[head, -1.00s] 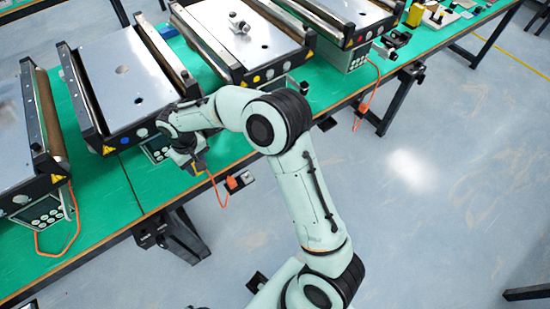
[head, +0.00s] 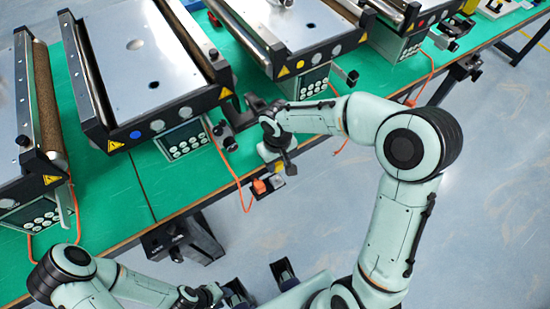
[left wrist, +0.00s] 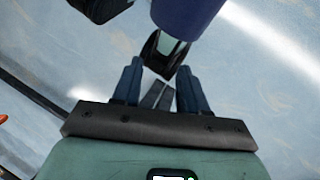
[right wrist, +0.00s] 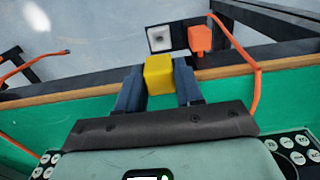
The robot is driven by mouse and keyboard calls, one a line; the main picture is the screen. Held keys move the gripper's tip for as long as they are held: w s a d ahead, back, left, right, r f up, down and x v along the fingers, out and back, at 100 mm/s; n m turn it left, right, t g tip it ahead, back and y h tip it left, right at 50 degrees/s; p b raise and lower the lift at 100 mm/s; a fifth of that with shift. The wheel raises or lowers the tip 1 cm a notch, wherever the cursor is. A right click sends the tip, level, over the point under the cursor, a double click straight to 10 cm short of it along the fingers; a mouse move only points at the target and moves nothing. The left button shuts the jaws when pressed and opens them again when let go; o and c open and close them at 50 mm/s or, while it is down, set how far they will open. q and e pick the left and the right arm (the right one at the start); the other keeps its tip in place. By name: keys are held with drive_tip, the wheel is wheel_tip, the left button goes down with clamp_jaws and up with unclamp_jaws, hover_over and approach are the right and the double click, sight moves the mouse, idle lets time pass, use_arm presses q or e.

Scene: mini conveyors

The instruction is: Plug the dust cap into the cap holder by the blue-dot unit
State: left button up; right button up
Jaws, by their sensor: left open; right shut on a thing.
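The yellow dust cap (right wrist: 158,75) sits between the fingers of my right gripper (right wrist: 159,88) in the right wrist view. The blue dot (head: 135,134) is on that unit's front. A small plate with a dark square recess (right wrist: 164,38), possibly the cap holder, lies ahead of the cap; it also shows in the head view (head: 278,182). My left gripper (left wrist: 158,92) is open and empty, low over the floor.
An orange plug (right wrist: 200,38) on an orange cable is beside the plate. A black fixture (head: 224,136) stands between the blue-dot unit and my right gripper. Neighbouring conveyors flank that unit, with keypads in front.

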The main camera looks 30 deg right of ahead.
sight(277, 171)
drive_tip(key=shift+f, duration=0.1)
wheel_tip(277, 171, down, 3)
drive_tip(key=shift+r+b, duration=0.2)
drive_tip(key=shift+b, duration=1)
drive_tip(key=shift+f+b, duration=0.7)
drive_tip(key=shift+f, duration=0.15)
drive_tip(key=shift+f+b, duration=0.55)
drive_tip(key=shift+f, duration=0.15)
drive_tip(key=shift+f+b, duration=1.15)
drive_tip(key=shift+f, duration=0.2)
drive_tip(key=o, duration=1.1)
